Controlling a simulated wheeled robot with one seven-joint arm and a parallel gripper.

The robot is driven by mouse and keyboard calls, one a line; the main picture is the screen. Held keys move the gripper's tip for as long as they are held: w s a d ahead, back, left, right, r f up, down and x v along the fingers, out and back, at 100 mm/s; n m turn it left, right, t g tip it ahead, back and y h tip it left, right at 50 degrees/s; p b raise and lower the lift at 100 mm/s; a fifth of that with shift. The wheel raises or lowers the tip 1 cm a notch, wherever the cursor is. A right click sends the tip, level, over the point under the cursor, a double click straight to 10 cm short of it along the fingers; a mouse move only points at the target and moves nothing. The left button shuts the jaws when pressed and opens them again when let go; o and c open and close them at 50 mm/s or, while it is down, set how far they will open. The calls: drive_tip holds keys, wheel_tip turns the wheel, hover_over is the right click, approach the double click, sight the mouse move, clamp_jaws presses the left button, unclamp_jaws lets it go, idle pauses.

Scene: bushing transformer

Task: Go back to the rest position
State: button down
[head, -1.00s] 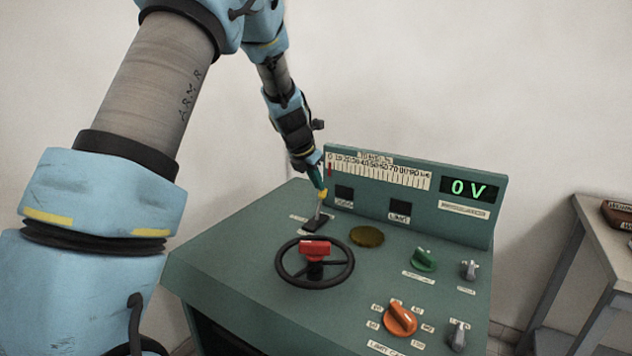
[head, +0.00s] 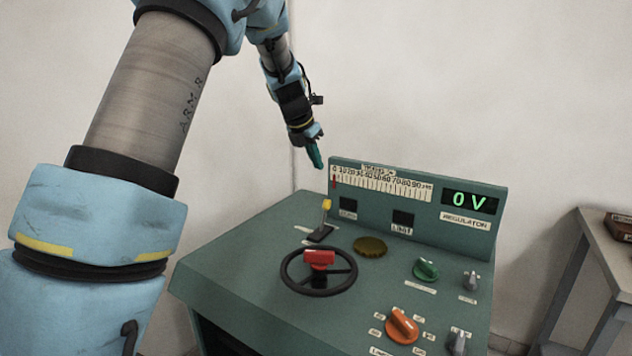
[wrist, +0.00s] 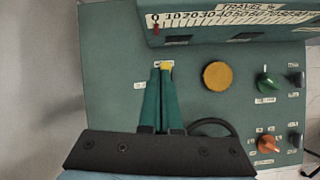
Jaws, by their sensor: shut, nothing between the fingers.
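My gripper (head: 315,156) is shut and empty in the head view, its green fingers raised above the back left of the green control console (head: 240,245). Below it, apart from the fingers, a lever with a yellow tip (head: 326,205) stands on the console top. In the wrist view the closed fingers of my gripper (wrist: 164,78) point at the panel, and the yellow lever tip (wrist: 167,65) shows just past them. They hide the rest of the lever there.
A black handwheel (head: 340,288) with a red handle (head: 319,258) is in front of the lever. A yellow disc (head: 370,246), a green knob (head: 427,269) and an orange knob (head: 402,326) are to its right. The upright panel's display (head: 473,202) reads 0 V. A grey table (head: 592,250) stands at right.

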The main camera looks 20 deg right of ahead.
drive_tip(key=shift+w+r, duration=0.1)
drive_tip(key=shift+r, duration=0.7)
drive_tip(key=s+a+f+m+y, duration=0.1)
drive_tip(key=s+a+f+m, duration=0.2)
drive_tip(key=a, duration=0.4)
drive_tip(key=s+a+f+m+y, duration=0.1)
drive_tip(key=s+a+m, duration=0.2)
drive_tip(key=a+m, duration=0.3)
drive_tip(key=s+a+f+m+y, duration=0.1)
drive_tip(key=s+a+f+m, duration=0.15)
drive_tip(key=a, duration=0.65)
drive_tip(key=s+a+f+m, duration=0.2)
drive_tip(key=s+a+m, duration=0.4)
drive_tip(key=s, duration=0.2)
drive_tip(key=s+a+f+m+g+y, duration=0.1)
drive_tip(key=s+a+f+m, duration=0.2)
drive_tip(key=s+a+m, duration=0.3)
drive_tip(key=shift+s+a+m+g+y, duration=0.15)
drive_tip(key=shift+s+m+g+y, duration=0.15)
drive_tip(key=shift+s+m, duration=0.55)
